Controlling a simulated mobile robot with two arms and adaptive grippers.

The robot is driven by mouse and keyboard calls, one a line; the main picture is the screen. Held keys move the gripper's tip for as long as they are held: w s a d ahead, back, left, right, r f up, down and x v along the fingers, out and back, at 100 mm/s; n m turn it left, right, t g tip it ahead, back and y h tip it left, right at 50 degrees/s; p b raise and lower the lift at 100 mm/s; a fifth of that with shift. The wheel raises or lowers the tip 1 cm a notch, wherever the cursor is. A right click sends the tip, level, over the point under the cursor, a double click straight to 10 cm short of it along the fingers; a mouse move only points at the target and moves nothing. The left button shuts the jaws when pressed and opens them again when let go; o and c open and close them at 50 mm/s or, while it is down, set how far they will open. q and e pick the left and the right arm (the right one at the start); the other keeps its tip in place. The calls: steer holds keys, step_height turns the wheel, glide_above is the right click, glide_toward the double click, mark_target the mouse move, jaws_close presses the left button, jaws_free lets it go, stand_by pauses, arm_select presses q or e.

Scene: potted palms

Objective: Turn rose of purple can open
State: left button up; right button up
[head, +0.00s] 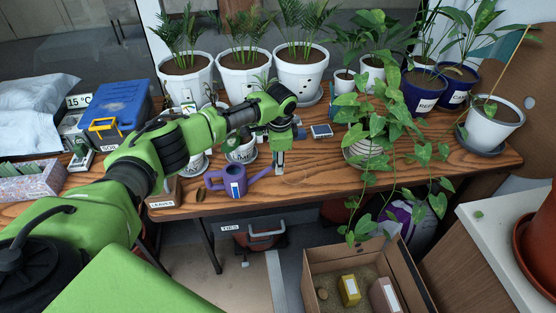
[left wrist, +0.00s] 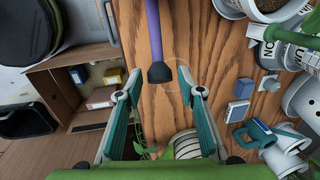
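The purple watering can (head: 236,183) stands upright on the wooden table near its front edge, with a label on its body and its spout pointing right. In the left wrist view, its purple spout (left wrist: 153,32) ends in a dark rose (left wrist: 159,73). My left gripper (head: 279,172) points down at the spout's end. The left wrist view shows its teal fingers (left wrist: 159,80) apart, one on each side of the rose, with visible gaps and no contact. The can's body is outside the wrist view. My right gripper is not in view.
A trailing potted plant (head: 372,150) stands right of my left gripper. A small blue box (head: 321,131) lies behind it. White palm pots (head: 245,76) line the back. A cardboard box (head: 366,265) is below the table. Bare wood lies right of the can.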

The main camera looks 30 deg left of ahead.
arm_select(q)
steer(key=c, duration=0.7)
